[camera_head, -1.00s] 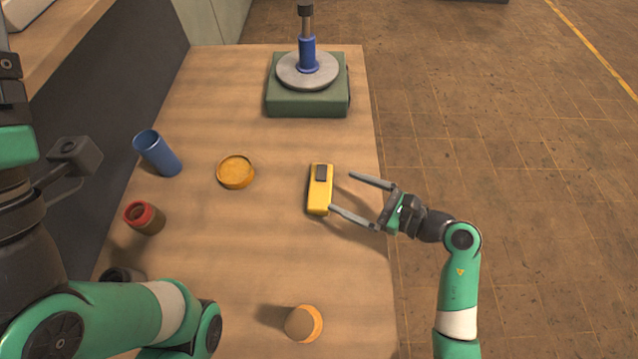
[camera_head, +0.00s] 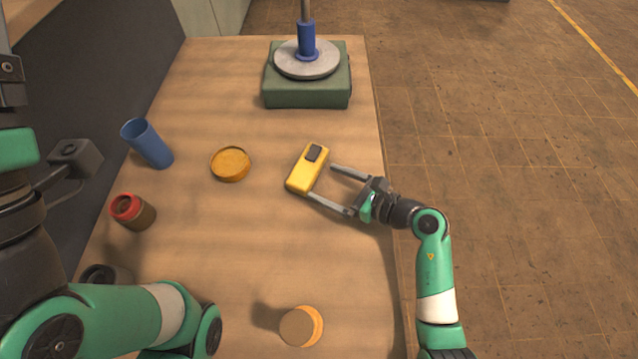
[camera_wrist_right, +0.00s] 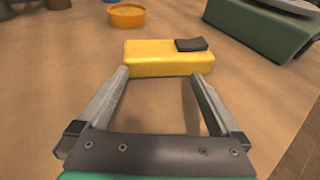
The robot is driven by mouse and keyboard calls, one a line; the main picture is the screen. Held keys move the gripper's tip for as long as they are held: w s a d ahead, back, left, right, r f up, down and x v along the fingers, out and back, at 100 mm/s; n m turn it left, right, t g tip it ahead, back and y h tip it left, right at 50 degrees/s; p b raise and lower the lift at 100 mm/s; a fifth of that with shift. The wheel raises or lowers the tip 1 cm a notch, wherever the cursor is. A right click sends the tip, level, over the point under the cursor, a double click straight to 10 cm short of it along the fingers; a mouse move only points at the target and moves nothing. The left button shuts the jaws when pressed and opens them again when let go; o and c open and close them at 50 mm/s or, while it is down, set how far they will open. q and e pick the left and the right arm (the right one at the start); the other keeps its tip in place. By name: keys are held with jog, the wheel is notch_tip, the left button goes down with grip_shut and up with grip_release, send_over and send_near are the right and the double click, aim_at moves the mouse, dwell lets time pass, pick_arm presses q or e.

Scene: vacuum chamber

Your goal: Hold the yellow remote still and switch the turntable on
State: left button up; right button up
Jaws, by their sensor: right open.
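The yellow remote (camera_head: 303,176), with a dark raised block (camera_head: 314,152) near its far end, lies slanted on the wooden table. My right gripper (camera_head: 320,181) is open at its right side, fingertips close to or touching its near side. In the right wrist view the remote (camera_wrist_right: 160,58) lies across the two fingertips (camera_wrist_right: 160,75), not between the fingers; contact is unclear. The turntable, a green base (camera_head: 305,95) with a grey disc (camera_head: 290,66), stands at the table's far end with a blue cylinder (camera_head: 306,40) on the disc. My left gripper does not show.
An orange round dish (camera_head: 230,164) lies left of the remote. A tilted blue cup (camera_head: 147,143) and a red-topped brown jar (camera_head: 131,211) are near the left edge. An orange-brown round piece (camera_head: 300,326) lies at the front. The table between remote and turntable is clear.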

jog(key=shift+x, duration=0.8)
jog(key=shift+r, duration=0.1)
grip_shut()
jog(key=c, duration=1.5)
grip_release()
